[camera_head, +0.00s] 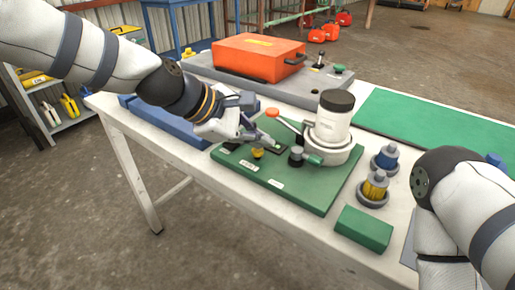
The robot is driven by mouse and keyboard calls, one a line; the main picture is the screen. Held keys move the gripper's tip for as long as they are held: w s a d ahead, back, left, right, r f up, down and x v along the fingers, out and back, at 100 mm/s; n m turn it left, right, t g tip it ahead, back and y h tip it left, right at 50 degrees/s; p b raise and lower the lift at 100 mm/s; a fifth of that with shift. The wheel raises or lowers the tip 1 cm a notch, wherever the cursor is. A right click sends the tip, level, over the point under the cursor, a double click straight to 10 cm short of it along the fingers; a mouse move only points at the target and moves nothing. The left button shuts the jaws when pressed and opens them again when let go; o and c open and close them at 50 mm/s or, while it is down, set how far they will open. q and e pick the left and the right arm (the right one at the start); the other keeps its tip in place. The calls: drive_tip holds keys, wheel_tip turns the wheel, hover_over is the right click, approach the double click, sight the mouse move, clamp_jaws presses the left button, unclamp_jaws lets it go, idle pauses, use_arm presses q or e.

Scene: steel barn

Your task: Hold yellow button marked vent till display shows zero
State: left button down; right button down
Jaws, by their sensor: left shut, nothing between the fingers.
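A green panel (300,192) lies on the white table, with a yellow button (257,153) near its left side. White labels (249,166) sit in front of the controls; their print is too small to read. A white canister with a black lid (332,122) stands at the panel's back right, and I cannot make out a display reading. My left gripper (268,141) is shut and empty, with its fingertips just above and behind the button. I cannot tell whether it touches the button. My right arm is at the right edge; its gripper is not visible.
A red-tipped lever (272,113) and a dark knob (296,155) are close to my left gripper. An orange case (258,58) sits behind. Yellow and blue spools (375,186), a green block (364,229) and a green mat (425,125) occupy the right side.

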sight(258, 152)
use_arm(q)
drive_tip(key=shift+f, duration=0.5)
idle(2.0)
drive_tip(key=shift+r, duration=0.15)
drive_tip(key=shift+r+p, duration=0.35)
drive_tip(key=shift+r, duration=0.45)
use_arm(e)
drive_tip(key=shift+w+r, duration=0.45)
